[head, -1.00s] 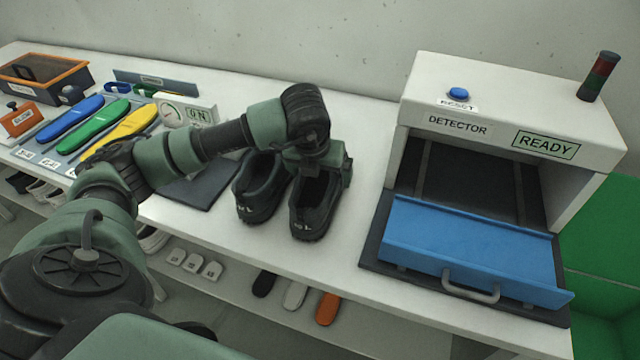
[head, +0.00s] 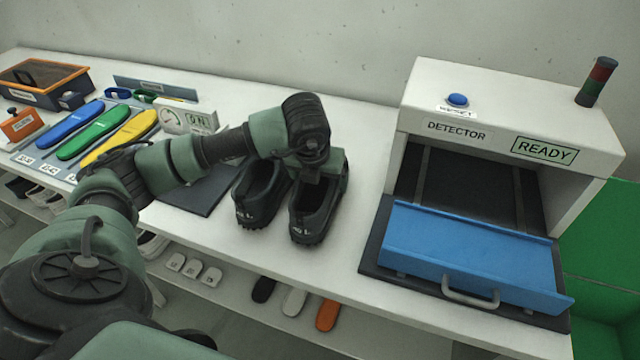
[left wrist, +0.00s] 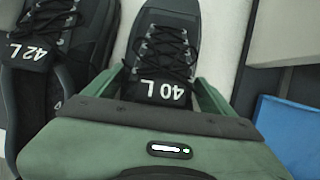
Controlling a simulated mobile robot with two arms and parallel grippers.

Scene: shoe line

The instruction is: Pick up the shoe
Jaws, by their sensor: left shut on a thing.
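Two black shoes stand side by side on the white table in the head view. The right shoe (head: 313,212) is marked 40 L on its tongue in the left wrist view (left wrist: 163,60). The left shoe (head: 256,200) is marked 42 L in the left wrist view (left wrist: 62,60). My left gripper (head: 322,172) comes down over the 40 L shoe and is shut on it, with a finger on each side of its tongue area. Its fingertips are partly hidden. The right gripper is not in view.
A detector (head: 500,130) with a READY sign and a blue flap (head: 470,255) stands to the right. Blue, green and yellow insoles (head: 100,135) lie at the left. A dark mat (head: 200,197) lies beside the shoes. Clear table lies between the shoes and the detector.

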